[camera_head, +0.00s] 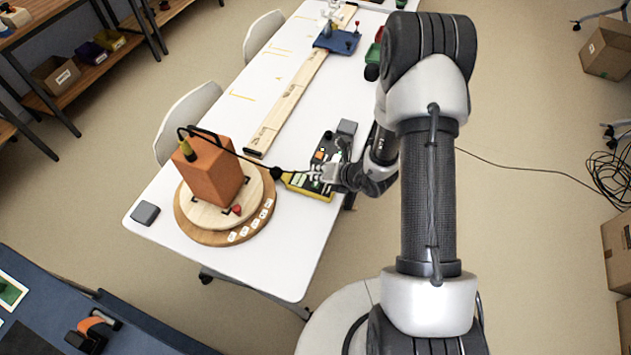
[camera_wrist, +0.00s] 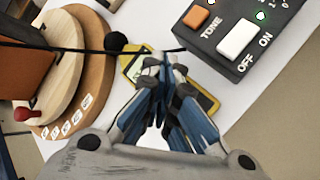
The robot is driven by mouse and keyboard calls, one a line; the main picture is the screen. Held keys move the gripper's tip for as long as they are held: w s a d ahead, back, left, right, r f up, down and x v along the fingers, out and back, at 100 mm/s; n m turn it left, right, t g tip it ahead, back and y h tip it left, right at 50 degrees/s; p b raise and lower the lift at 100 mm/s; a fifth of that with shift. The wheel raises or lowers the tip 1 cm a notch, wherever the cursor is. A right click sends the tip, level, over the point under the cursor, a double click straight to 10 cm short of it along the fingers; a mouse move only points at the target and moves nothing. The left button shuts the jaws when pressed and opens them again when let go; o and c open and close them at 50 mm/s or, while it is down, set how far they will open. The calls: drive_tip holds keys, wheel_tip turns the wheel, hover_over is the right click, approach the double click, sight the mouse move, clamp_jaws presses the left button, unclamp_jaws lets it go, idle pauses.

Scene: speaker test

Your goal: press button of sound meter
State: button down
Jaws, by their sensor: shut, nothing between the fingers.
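The sound meter (camera_head: 298,183) is a yellow handheld device with a black ball at one end. It lies on the white table beside the round wooden stand. In the wrist view, the sound meter (camera_wrist: 205,103) lies under my fingers, with its yellow edges showing on both sides. Its black ball (camera_wrist: 116,41) points left. My gripper (camera_head: 318,175) is shut and empty over the meter, and it also shows in the wrist view (camera_wrist: 165,64). The fingers hide most of the meter's face and its button. I cannot tell whether the fingertips touch it.
A dark tone box (camera_wrist: 218,45) with an orange button and a white switch sits close beyond the fingers. An orange speaker block (camera_head: 208,170) stands on the round wooden stand (camera_head: 190,232).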

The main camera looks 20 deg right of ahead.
drive_tip(key=shift+r, duration=0.15)
wheel_tip(320, 180, up, 6)
drive_tip(key=p, duration=0.4)
idle(0.3)
idle(0.4)
